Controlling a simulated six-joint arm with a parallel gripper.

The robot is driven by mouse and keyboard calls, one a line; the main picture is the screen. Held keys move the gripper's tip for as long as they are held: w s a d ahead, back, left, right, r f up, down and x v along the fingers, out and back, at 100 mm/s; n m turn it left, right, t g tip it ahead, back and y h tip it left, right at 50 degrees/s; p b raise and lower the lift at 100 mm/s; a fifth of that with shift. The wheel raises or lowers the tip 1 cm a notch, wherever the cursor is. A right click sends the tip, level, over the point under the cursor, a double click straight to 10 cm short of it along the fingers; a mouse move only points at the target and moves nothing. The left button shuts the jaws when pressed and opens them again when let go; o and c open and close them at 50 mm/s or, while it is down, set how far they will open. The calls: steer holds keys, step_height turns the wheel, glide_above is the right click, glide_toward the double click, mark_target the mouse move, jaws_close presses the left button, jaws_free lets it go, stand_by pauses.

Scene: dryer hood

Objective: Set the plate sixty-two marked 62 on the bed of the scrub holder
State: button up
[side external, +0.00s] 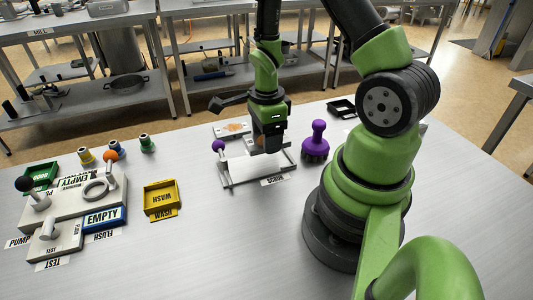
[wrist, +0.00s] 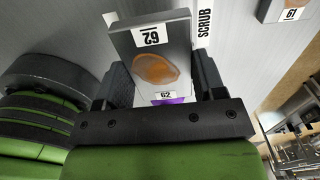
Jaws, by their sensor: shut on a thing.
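My gripper (side external: 268,148) is shut on plate sixty-two (wrist: 150,55), a grey plate with an orange-brown stain and white 62 labels. In the wrist view the plate sits between both fingers. In the side view it is mostly hidden behind my gripper. The scrub holder (side external: 228,183) is a grey frame with a white bed and a purple knob (side external: 218,146) at its left. My gripper is over the holder's far part. I cannot tell whether the plate touches the bed. The SCRUB label (wrist: 204,22) shows beside the plate in the wrist view.
Another stained plate (side external: 232,130) lies behind the holder; a 61 label (wrist: 291,14) shows in the wrist view. A purple-handled brush (side external: 316,142) stands right of the holder. A yellow WASH tray (side external: 161,198) and a pump station (side external: 75,205) are left. The front table is clear.

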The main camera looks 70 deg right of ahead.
mark_target(266, 162)
steer(key=shift+f, duration=2.55)
steer(key=shift+f, duration=0.15)
steer(key=o, duration=1.1)
step_height(266, 162, up, 12)
steer(key=shift+r, duration=0.1)
steer(key=s+a+r+n+t, duration=0.2)
steer(key=a+r+n, duration=0.2)
steer(key=r+n, duration=0.2)
steer(key=s+a+r+n+t+y, duration=0.1)
steer(key=s+a+r+n+t, duration=0.1)
steer(key=r+n, duration=0.4)
steer(key=s+a+r+n+t+y, duration=0.1)
steer(key=s+a+r+n+t, duration=0.2)
steer(key=a+r+n, duration=0.3)
steer(key=shift+s+a+r+n, duration=0.1)
steer(key=shift+a+n, duration=0.15)
steer(key=shift+n, duration=1)
steer(key=shift+s+a+r+n, duration=0.1)
steer(key=shift+a+n, duration=0.15)
steer(key=shift+n, duration=1)
